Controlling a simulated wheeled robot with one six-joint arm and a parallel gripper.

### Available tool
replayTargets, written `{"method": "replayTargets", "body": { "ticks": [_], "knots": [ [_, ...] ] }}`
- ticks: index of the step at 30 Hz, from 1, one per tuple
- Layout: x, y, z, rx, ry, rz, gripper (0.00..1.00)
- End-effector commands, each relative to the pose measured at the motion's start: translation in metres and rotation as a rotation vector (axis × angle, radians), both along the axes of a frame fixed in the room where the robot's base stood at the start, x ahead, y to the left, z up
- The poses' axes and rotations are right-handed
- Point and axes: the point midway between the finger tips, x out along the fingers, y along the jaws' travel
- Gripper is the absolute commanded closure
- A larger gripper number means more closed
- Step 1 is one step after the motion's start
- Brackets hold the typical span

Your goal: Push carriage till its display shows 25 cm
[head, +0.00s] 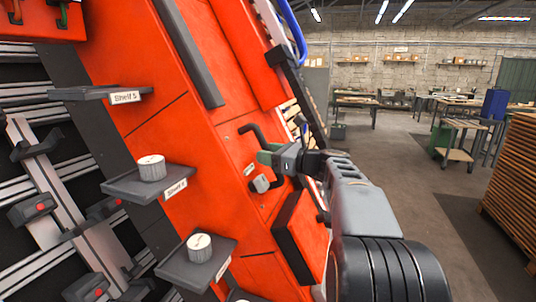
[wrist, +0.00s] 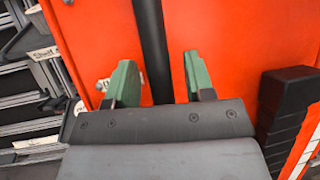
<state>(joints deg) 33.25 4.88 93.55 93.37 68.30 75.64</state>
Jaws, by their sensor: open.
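My gripper (head: 268,160) is at the orange cabinet front in the head view. In the wrist view, its two green fingers (wrist: 162,78) are open and apart. A dark upright bar (wrist: 153,40) runs between them, with gaps on both sides; I cannot tell whether either finger touches it. In the head view a bent black handle (head: 250,131) shows beside the gripper on the orange panel. I cannot identify the carriage for sure, and no display reading can be made out in either view.
Dark shelves (head: 118,187) with labels stick out at left, two holding pale round pots (head: 151,167). Silver rails with black clamps (head: 38,143) lie behind. A black block (wrist: 287,105) stands right of my gripper. Slatted wood (head: 515,180) and open floor are at right.

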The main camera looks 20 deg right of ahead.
Motion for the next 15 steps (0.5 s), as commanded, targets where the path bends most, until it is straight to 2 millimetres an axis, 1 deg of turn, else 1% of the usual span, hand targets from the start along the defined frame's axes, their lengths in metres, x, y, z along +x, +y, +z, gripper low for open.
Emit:
{"method": "replayTargets", "body": {
  "ticks": [9, 11, 15],
  "knots": [
    [0.0017, 0.0013, -0.0001, 0.0, 0.0, 0.0, 0.52],
    [0.0017, 0.0013, -0.0001, 0.0, 0.0, 0.0, 0.56],
    [0.0015, 0.0013, -0.0001, 0.0, 0.0, 0.001, 0.7]
  ]
}}
